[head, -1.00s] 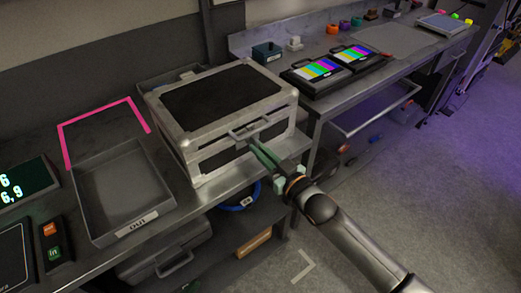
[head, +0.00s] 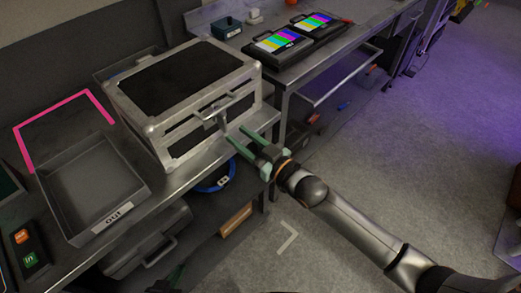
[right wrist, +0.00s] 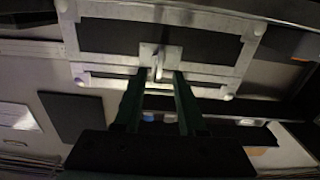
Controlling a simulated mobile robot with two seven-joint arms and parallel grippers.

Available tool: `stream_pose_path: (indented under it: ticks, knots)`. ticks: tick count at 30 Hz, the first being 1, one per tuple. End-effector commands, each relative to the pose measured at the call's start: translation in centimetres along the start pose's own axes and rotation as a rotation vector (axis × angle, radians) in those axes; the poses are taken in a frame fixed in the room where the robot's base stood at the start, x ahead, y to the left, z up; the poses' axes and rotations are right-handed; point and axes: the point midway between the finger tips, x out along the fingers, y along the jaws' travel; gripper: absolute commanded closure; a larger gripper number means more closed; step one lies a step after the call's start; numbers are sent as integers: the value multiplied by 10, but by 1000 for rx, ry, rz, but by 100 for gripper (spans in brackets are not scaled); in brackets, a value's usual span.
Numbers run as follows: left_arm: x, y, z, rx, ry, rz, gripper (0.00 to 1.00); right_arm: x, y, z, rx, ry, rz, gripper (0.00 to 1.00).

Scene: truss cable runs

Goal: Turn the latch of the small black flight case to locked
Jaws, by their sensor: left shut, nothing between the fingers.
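The flight case (head: 190,82), with black panels and silver edges, sits closed on the metal bench. Its latch (head: 222,118) is on the front face below the handle (head: 212,104); in the right wrist view the latch (right wrist: 159,62) shows a narrow lever standing upright on a pale plate. My right gripper (head: 238,138) is open just in front of the latch, green fingers apart and empty. In the right wrist view its fingertips (right wrist: 156,72) lie either side of the lever, seemingly short of it. My left gripper (head: 174,277) shows only slightly at the bottom edge, shut.
A grey tray (head: 135,188) marked OUT and a pink outline (head: 68,112) are left of the case. A blue cable coil (head: 217,182) and a dark case (head: 150,245) sit below.

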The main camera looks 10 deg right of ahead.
Motion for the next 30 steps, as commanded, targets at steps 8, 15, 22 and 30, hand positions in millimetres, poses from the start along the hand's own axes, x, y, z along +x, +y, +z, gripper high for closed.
stream_pose_path:
  ticks: [8,15,22,30]
  knots:
    - [1,0,1,0,0,0,100,-57,0,1,-1,-1,-1,60]
    - [2,0,2,0,0,0,100,-78,0,0,0,0,0,60]
    - [2,0,2,0,0,0,100,-80,0,0,0,1,0,60]
    - [2,0,2,0,0,0,100,-79,0,0,0,1,0,60]
